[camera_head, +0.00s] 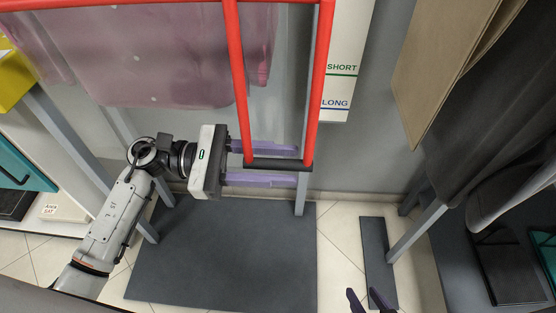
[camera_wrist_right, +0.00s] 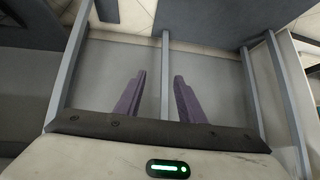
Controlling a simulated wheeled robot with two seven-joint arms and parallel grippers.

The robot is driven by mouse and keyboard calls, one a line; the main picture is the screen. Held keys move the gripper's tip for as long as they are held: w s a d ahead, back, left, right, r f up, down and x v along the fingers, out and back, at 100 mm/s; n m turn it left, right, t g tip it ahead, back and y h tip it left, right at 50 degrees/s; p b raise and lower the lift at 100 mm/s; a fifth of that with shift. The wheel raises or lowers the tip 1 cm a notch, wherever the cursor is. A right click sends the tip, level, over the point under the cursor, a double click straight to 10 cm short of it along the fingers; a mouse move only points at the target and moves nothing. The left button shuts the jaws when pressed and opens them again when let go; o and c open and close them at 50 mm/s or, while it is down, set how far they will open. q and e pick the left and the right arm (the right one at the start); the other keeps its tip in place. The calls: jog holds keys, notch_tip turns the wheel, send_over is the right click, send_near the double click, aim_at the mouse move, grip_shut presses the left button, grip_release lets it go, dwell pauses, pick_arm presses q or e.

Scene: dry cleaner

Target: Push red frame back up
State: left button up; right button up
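The red frame (camera_head: 237,80) hangs down from the top of the head view, with two red side bars and a black crossbar (camera_head: 280,164) at its lower end. My left gripper (camera_head: 297,166) reaches in from the left with purple fingers apart. The black crossbar appears between these fingers, with a visible gap to each; depth contact cannot be told. My right gripper (camera_head: 367,299) shows only its fingertips at the bottom of the head view. In the right wrist view (camera_wrist_right: 158,82) its fingers are apart with nothing between them.
A pink translucent garment (camera_head: 170,55) hangs behind the frame. A white SHORT/LONG sign (camera_head: 346,60) is on the wall. Dark garments (camera_head: 480,110) and a brown board (camera_head: 445,50) hang at right.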

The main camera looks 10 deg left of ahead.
pick_arm(q)
grip_shut()
jog(key=shift+r, duration=0.1)
